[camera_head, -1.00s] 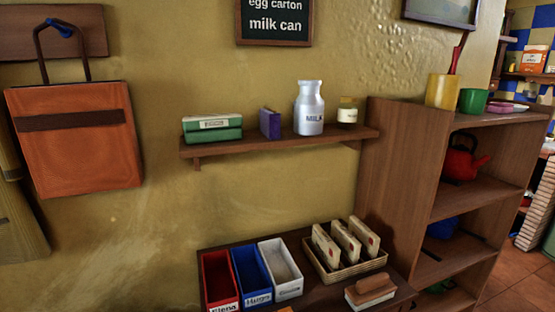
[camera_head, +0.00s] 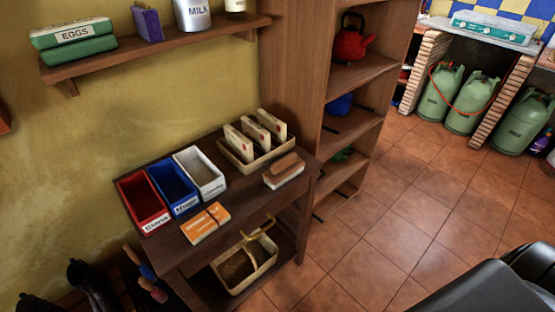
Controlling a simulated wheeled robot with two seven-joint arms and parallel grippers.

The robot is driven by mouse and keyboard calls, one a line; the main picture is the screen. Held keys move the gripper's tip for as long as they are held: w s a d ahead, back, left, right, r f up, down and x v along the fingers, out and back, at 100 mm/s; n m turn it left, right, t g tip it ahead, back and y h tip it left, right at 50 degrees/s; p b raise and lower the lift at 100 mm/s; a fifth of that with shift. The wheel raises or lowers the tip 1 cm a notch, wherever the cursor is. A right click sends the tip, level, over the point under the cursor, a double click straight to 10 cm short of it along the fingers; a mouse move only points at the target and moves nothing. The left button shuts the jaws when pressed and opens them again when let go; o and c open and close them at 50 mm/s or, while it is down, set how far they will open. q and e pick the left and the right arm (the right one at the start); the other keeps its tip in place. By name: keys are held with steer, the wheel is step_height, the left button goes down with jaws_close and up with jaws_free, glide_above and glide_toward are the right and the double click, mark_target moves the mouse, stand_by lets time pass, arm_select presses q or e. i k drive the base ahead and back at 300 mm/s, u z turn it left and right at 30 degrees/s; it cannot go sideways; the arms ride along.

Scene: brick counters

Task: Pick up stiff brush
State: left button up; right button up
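A brush with a brown wooden top and pale lower part (camera_head: 283,170), which looks like the stiff brush, lies on the right end of a dark wooden side table (camera_head: 240,203). It sits just in front of a shallow tray (camera_head: 228,153) of upright packets. Nothing covers it. Neither of my grippers shows in the head view.
Red (camera_head: 143,204), blue (camera_head: 173,187) and white (camera_head: 200,173) boxes and an orange packet (camera_head: 205,223) share the table. A basket (camera_head: 245,262) stands on its lower shelf. A tall shelf unit (camera_head: 294,85) stands just behind right.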

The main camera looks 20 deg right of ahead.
mark_target(280, 172)
steer(key=u, duration=3.3)
steer(key=k, duration=1.6)
steer(key=z, duration=0.5)
